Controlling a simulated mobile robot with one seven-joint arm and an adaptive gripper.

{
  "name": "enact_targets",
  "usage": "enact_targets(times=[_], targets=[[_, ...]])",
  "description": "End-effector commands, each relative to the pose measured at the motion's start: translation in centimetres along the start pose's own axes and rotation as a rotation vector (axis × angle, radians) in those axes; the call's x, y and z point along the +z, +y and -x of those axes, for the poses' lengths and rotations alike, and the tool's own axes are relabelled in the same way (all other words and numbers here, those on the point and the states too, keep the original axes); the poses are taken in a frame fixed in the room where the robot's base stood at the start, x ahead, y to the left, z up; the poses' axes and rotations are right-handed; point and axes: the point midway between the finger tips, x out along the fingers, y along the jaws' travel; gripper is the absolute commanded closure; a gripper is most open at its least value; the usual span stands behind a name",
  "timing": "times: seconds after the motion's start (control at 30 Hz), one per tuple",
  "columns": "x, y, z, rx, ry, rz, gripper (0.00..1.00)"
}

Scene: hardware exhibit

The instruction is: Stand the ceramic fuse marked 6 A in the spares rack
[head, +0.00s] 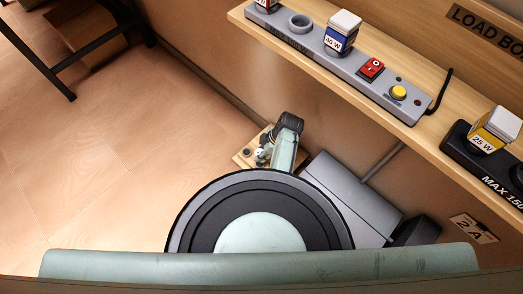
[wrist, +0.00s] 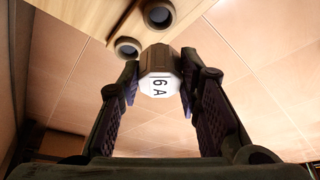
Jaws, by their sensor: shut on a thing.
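The fuse (wrist: 158,86) shows its white end marked 6 A toward the wrist camera, with a dark brownish body behind it. My gripper (wrist: 158,84) is shut on the fuse, one finger on each side. A pale wooden block, seemingly the spares rack (wrist: 95,14), lies beyond it at the upper left, with two dark-centred round sockets. The lower socket lies just left of the fuse in the picture; I cannot tell whether they touch. In the head view a small wooden board (head: 242,158) shows beside my arm's end; my arm hides part of it, and the fuse cannot be made out.
A wooden shelf (head: 350,88) holds a grey strip (head: 318,50) with a 40 W block (head: 341,34), a red switch (head: 371,69) and a yellow button (head: 398,93). A black unit carries a 25 W block (head: 494,130). A 2 A label (head: 474,228) is lower right.

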Motion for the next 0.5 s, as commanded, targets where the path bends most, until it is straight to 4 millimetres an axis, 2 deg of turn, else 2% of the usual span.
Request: enact_targets(times=[0.5], targets=[[1.7,0.0,-4.2,0.001,0.0,-0.002,0.94]])
